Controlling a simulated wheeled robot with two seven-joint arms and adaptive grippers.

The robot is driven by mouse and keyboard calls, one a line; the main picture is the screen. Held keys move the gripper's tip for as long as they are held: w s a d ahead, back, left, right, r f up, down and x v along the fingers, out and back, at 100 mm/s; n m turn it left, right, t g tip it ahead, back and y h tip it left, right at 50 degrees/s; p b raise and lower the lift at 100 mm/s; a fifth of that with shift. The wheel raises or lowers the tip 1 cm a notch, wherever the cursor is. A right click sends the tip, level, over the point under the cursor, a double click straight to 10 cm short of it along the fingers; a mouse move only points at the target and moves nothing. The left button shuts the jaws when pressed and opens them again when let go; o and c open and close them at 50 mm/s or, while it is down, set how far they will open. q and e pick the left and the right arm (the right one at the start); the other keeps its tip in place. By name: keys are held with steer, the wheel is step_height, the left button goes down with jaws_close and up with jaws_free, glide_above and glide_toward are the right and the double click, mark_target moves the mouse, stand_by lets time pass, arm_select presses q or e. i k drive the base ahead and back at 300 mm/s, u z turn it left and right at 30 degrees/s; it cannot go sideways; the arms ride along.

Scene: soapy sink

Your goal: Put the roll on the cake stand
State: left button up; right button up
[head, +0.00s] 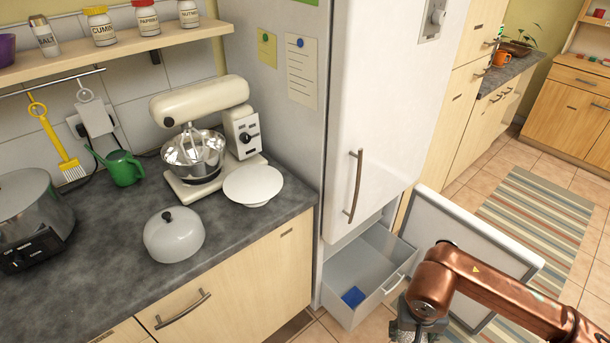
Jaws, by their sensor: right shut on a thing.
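The white cake stand (253,187) is on the grey counter, in front of the stand mixer and near the counter's right end. Its flat top is empty. A grey dome lid with a black knob (174,235) sits on the counter to its left. My right gripper (415,328) hangs from the copper arm at the bottom edge, right of the open freezer drawer and well away from the cake stand. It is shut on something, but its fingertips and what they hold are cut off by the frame. I see no roll. My left gripper is not in view.
The freezer drawer (350,262) is pulled out with a blue item (352,297) inside, and the freezer door (490,240) stands open behind my arm. A mixer (205,110), green watering can (122,168) and pot (30,215) stand on the counter. The counter's front is clear.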

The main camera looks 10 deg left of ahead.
mark_target(254, 184)
steer(key=u, duration=0.85)
steer(key=i, duration=0.35)
